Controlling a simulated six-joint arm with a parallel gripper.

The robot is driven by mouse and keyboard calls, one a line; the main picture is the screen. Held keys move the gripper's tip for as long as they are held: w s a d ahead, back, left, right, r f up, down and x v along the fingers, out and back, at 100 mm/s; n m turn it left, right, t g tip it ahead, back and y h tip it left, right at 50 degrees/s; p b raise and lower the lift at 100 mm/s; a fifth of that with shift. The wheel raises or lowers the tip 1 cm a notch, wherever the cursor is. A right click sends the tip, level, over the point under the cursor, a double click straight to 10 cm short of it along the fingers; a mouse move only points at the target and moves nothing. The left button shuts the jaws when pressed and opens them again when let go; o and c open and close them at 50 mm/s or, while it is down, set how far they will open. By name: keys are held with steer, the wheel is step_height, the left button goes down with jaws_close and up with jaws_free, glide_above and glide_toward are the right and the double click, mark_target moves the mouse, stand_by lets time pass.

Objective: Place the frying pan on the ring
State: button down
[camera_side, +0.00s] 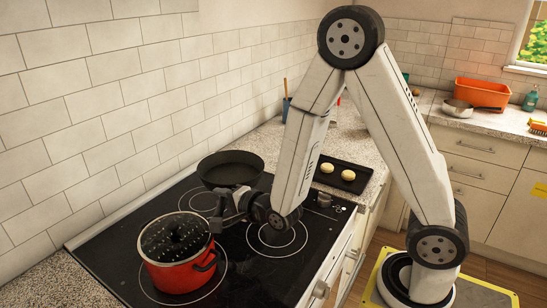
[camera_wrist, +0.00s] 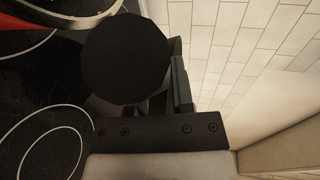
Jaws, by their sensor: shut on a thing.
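The black frying pan (camera_side: 230,168) is held level above the back of the black cooktop in the side view. My gripper (camera_side: 228,205) is just in front of it and shut on it, probably at the handle; the grip itself is largely hidden. In the wrist view a dark round shape, likely the pan (camera_wrist: 125,55), sits beyond the dark gripper body. A white-outlined back ring (camera_side: 197,202) shows partly below and left of the pan. An empty front ring (camera_side: 277,240) lies below my wrist.
A red pot (camera_side: 178,262) with a dark speckled top stands on the front-left ring, close to my gripper. The tiled wall (camera_side: 130,100) runs behind the cooktop. A dark tray (camera_side: 343,175) with two pale round pieces lies to the right.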

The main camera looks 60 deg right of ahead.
steer(key=shift+s+a+f+m+h, duration=0.1)
steer(key=shift+s+a+m+h, duration=0.1)
steer(key=shift+a+m+h, duration=0.3)
steer(key=shift+s+a+f+m+h, duration=0.1)
steer(key=shift+s+a+m+h, duration=0.15)
steer(key=shift+a+h, duration=0.3)
steer(key=shift+s+a+f+m+g+h, duration=0.15)
steer(key=shift+s+a+m+g+h, duration=0.15)
steer(key=shift+s+m+h, duration=0.25)
steer(key=shift+s+a+f+m+g+h, duration=0.2)
steer(key=shift+s+a+m+h, duration=0.1)
steer(key=shift+h, duration=0.4)
steer(key=s+a+f+m+g+h, duration=0.1)
steer(key=s+a+m+g+h, duration=0.1)
steer(key=s, duration=0.4)
steer(key=shift+s+m+h, duration=0.15)
steer(key=shift+m+h, duration=0.45)
steer(key=shift+h, duration=0.2)
steer(key=shift+a+f, duration=0.1)
steer(key=shift+f, duration=4)
steer(key=shift+c, duration=2)
jaws_free()
